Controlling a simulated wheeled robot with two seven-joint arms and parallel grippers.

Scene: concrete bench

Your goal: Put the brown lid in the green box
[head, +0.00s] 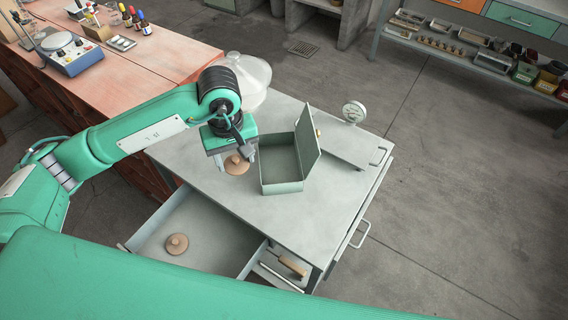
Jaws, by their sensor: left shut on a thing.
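My left gripper (236,154) points down over the bench, just left of the green box, and is shut on a brown lid (236,167). The lid is round with a small knob on top, and the fingers hide part of it. I cannot tell its exact height above the bench. The grey-green box (284,187) stands on the bench with its hinged cover (308,139) raised on the right side. The visible inside of the box looks empty. A second brown lid (177,244) lies in the open drawer at lower left. My right gripper is not in view.
The grey bench (290,222) is clear in front of the box. The open drawer (225,240) juts out at lower left. A dial gauge (353,112) stands behind the box to the right.

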